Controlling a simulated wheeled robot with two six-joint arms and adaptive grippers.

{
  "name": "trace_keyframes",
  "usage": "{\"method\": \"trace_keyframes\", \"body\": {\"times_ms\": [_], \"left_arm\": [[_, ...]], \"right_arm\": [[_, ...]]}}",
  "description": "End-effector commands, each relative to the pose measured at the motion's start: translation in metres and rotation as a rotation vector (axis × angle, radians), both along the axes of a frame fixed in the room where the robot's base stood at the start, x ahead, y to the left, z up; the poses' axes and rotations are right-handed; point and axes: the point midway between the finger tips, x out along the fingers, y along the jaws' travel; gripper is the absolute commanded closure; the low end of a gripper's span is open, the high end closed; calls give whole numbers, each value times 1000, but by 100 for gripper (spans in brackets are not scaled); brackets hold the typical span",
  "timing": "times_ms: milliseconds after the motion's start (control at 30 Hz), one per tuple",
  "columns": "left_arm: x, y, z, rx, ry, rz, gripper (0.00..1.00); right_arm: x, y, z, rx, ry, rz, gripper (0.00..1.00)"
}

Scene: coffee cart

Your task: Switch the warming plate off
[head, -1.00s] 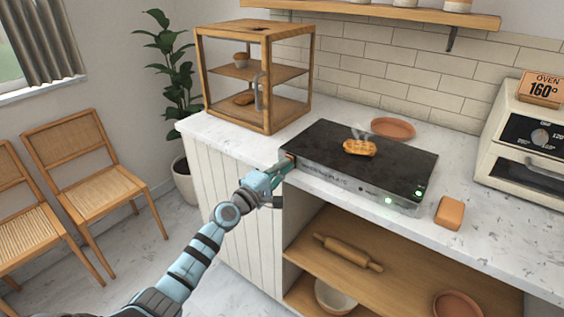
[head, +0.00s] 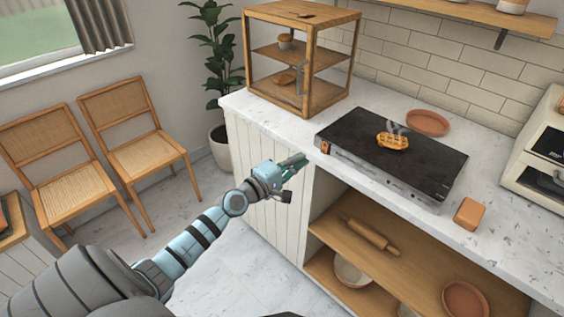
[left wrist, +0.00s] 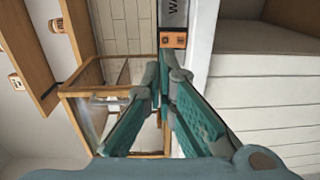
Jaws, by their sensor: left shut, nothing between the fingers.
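The warming plate (head: 440,165) is a flat black-topped unit with a grey front on the counter. Its orange switch (head: 325,147) is at the left end of the front and also shows in the left wrist view (left wrist: 173,40). No green lights show on its front now. A steaming pastry (head: 392,141) sits on top. My left gripper (head: 304,159) is shut and empty, just left of and below the switch, with a small gap. In the left wrist view its teal fingertips (left wrist: 168,58) point at the switch. My right gripper is not in view.
A wooden display case (head: 300,60) stands at the counter's left end. A terracotta plate (head: 428,123) lies behind the warming plate, an orange-brown block (head: 469,214) in front. An open shelf below holds a rolling pin (head: 372,234). The floor at left is free before two chairs.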

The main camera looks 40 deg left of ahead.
Motion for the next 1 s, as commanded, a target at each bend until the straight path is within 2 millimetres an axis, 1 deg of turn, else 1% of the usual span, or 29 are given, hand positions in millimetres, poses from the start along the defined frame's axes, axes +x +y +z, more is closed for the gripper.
{"method": "trace_keyframes", "body": {"times_ms": [33,100,200,300,400,900,967,1000], "left_arm": [[-12,2,3,2,3,-1,100],[-25,3,4,1,3,-1,100],[-40,6,5,2,2,0,100],[-48,7,6,0,1,0,100],[-50,7,6,-1,0,0,100],[-50,7,5,7,-1,1,100],[-50,7,5,64,-6,-4,100],[-50,11,-4,189,3,-4,100]], "right_arm": [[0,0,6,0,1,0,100],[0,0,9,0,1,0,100],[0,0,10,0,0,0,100],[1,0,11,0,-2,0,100],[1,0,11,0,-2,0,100],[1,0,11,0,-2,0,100],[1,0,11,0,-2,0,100],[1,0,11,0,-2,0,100]]}}
